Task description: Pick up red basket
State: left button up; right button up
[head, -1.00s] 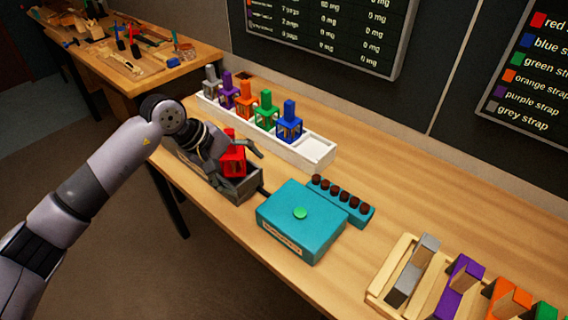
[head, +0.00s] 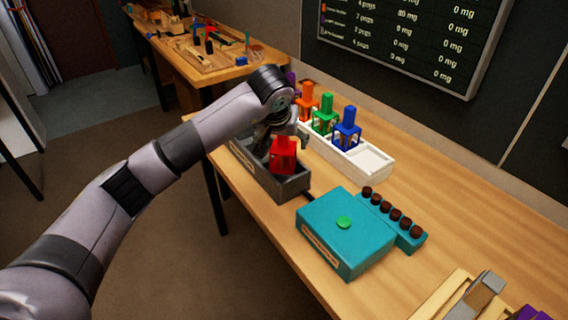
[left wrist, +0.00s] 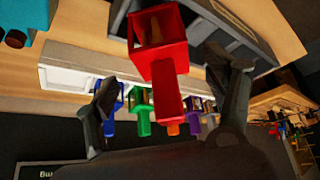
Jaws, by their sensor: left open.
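The red basket (head: 284,158), a small open-framed block with an upright handle, is at the right part of the grey open box (head: 296,184) on the bench. My left gripper (head: 283,136) is over it from above and hides its handle in the head view. In the left wrist view the red basket (left wrist: 158,45) lies between the two spread fingers of my left gripper (left wrist: 165,80), its handle pointing toward the palm. A gap shows on both sides, so the fingers are open and apart from the handle. My right gripper is not in view.
A white rack (head: 368,160) with blue (head: 346,130), green (head: 323,115) and orange (head: 307,100) baskets stands close behind the grey box. A teal box (head: 345,240) with a green button and a teal strip of brown knobs (head: 396,222) are at the right.

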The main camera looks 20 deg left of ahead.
aim_at(283, 146)
pick_arm(q)
jog(key=shift+w+f, duration=0.25)
jog(key=shift+f, duration=0.35)
jog(key=b+x, duration=0.3)
jog(key=x, duration=0.2)
jog(key=shift+s+a, duration=0.1)
jog(key=shift+r, duration=0.1)
jog(key=shift+s, duration=0.1)
jog(key=shift+c, duration=0.2)
jog(key=c, duration=1.5)
